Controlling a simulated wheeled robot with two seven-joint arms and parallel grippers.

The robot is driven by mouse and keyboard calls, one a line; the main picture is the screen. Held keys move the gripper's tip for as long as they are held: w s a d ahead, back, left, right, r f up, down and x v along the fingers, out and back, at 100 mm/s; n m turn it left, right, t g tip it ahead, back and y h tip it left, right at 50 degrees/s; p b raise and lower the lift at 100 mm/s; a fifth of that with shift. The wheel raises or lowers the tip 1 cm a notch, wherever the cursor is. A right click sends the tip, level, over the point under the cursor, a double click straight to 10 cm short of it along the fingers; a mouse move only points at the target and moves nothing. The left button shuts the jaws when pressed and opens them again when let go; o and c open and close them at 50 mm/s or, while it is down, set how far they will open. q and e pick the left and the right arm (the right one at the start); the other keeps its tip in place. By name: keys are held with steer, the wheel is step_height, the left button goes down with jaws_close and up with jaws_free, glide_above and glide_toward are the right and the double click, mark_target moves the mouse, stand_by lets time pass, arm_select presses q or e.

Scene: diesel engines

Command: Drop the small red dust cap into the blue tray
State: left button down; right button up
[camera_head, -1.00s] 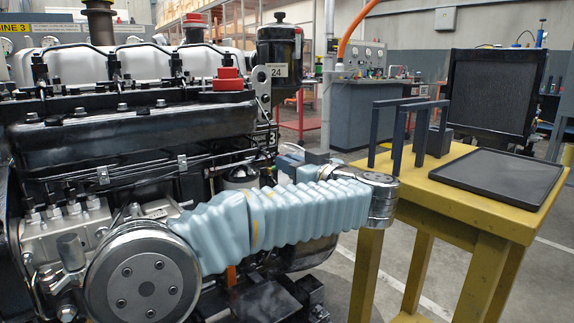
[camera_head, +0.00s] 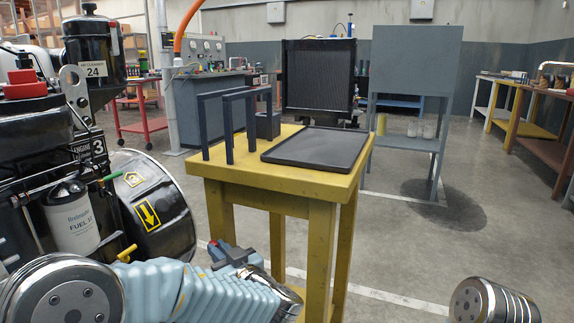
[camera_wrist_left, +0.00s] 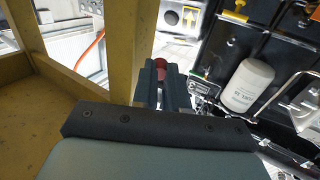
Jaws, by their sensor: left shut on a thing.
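My right gripper is not in view.
The yellow table (camera_head: 290,178) also bears dark upright frames (camera_head: 228,125) and a small dark box (camera_head: 268,125). The engine, with its white fuel filter (camera_head: 72,218) and a larger red cap (camera_head: 24,84), stands at left. Floor right of the table is open.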

arm_select(q)
steer(key=s+d+f+m+t+h, duration=0.1)
steer(key=s+d+f+m+h, duration=0.1)
steer(key=f, duration=0.5)
steer(key=s+d+f+m+t+h, duration=0.2)
steer(key=s+d+f+h, duration=0.1)
steer(key=d+f, duration=0.3)
step_height(320, 180, down, 2)
steer(key=shift+s+f+m+h, duration=0.1)
steer(key=shift+s+m+h, duration=0.2)
steer(key=shift+h, duration=0.4)
